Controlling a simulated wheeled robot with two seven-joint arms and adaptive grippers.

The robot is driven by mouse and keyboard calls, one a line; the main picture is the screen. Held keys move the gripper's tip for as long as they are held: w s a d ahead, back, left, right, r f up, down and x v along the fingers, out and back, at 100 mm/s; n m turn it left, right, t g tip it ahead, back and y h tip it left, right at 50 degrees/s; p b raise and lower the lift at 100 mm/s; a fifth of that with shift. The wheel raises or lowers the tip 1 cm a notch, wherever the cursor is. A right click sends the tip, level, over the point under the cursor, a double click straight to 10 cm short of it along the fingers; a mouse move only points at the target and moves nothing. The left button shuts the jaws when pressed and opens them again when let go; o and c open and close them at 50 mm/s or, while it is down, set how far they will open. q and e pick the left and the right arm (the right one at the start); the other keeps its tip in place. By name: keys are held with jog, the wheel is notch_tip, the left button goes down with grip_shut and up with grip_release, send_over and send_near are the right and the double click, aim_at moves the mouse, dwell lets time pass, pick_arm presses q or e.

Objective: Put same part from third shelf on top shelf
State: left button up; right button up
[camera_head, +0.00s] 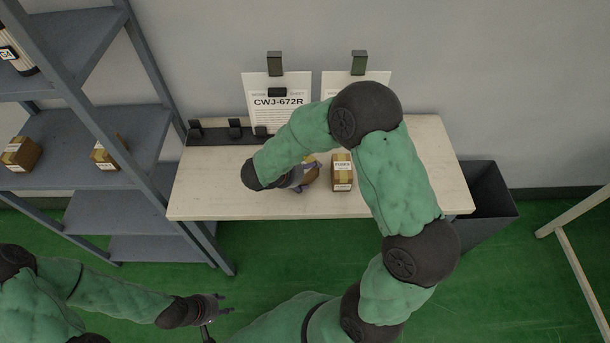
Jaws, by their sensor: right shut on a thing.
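My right gripper (306,180) is low over the wooden table (220,205), shut on a small brown box (313,172), which it partly hides. I cannot tell whether that box touches the table top. A second box (342,178), with a white label, stands on the table just right of it. My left gripper (218,304) is open and empty over the green floor, in front of the shelf rack. The grey rack (65,183) stands at the left. One of its shelves holds two labelled boxes, one at the left (20,154) and one further right (108,153).
A sheet marked CWJ-672R (265,101) and another sheet stand behind the table, near a black rail (215,138). A dark bin (490,205) stands right of the table.

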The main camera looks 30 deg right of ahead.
dwell(0.3)
jog(key=o, duration=1.2)
jog(key=shift+f, duration=0.15)
jog(key=o, duration=0.4)
